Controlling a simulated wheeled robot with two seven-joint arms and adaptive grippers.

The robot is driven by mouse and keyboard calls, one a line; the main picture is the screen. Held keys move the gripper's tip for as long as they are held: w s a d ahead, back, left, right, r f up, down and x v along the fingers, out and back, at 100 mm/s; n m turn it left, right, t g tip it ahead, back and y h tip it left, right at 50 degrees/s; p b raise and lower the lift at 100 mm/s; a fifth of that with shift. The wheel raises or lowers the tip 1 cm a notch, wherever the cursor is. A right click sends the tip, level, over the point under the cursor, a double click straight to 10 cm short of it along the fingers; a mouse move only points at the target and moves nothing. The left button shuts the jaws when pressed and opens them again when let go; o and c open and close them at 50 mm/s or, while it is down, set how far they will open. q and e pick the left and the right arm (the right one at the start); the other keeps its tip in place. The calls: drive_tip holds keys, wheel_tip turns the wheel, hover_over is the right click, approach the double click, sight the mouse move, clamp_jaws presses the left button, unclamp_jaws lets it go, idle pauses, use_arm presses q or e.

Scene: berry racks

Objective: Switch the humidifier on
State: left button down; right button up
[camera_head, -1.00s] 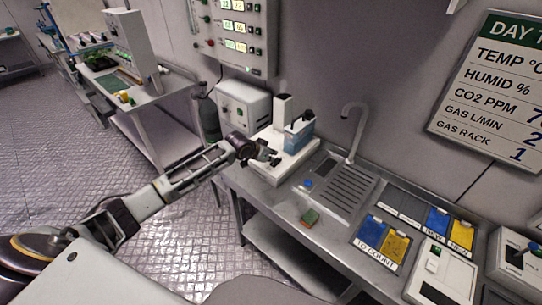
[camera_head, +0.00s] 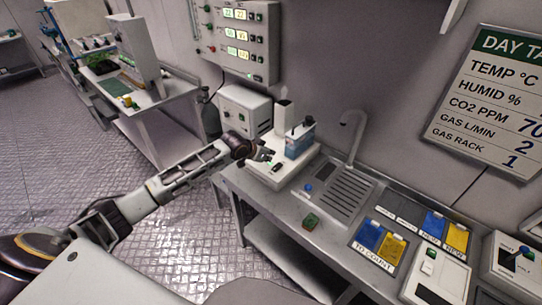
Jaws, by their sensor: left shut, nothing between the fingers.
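The humidifier is a white base (camera_head: 290,172) on the steel bench, with a blue water tank (camera_head: 300,140) and a white upright column (camera_head: 283,116) on it. A small dark switch (camera_head: 277,167) shows on top of the base near its front left. My left gripper (camera_head: 267,155) is shut and empty. It is over the left part of the base, just behind and left of the switch in the picture. I cannot tell whether it touches anything, or which way the switch is set. My right gripper is not in view.
A white box with knobs (camera_head: 244,110) stands behind the gripper, below a wall control panel (camera_head: 236,40). A sink (camera_head: 345,195) with a tap (camera_head: 354,138) is to the right.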

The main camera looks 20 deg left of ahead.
use_arm(q)
drive_tip(key=v, duration=0.7)
drive_tip(key=shift+s+f+b, duration=0.15)
drive_tip(key=shift+s+b, duration=0.2)
drive_tip(key=shift+s, duration=0.15)
drive_tip(key=shift+a, duration=0.15)
